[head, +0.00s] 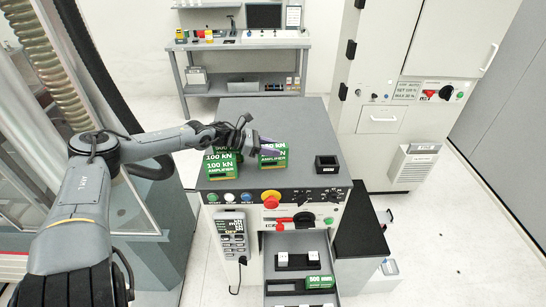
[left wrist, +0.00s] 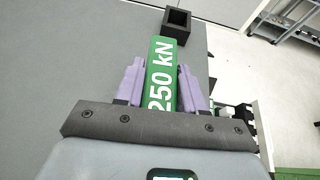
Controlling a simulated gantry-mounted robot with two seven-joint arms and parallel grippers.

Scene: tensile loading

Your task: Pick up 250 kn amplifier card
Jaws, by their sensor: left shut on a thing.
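The 250 kN amplifier card is a green block with white lettering, upright between the purple fingers in the left wrist view (left wrist: 160,75). In the head view, the green card (head: 274,153) at my left gripper (head: 266,147) is partly covered by a finger. My left gripper is shut on this card, over the grey top of the console. Whether the card touches the top is hard to tell. Another green card marked 100 kN (head: 220,168) stands to the left, with more green cards close behind it. My right gripper is not in view.
A black square holder (head: 327,164) sits on the console top (head: 305,125) to the right; it also shows in the left wrist view (left wrist: 177,22). Buttons and a red knob (head: 270,198) line the front edge. An open drawer below holds a green 500 mm card (head: 320,282).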

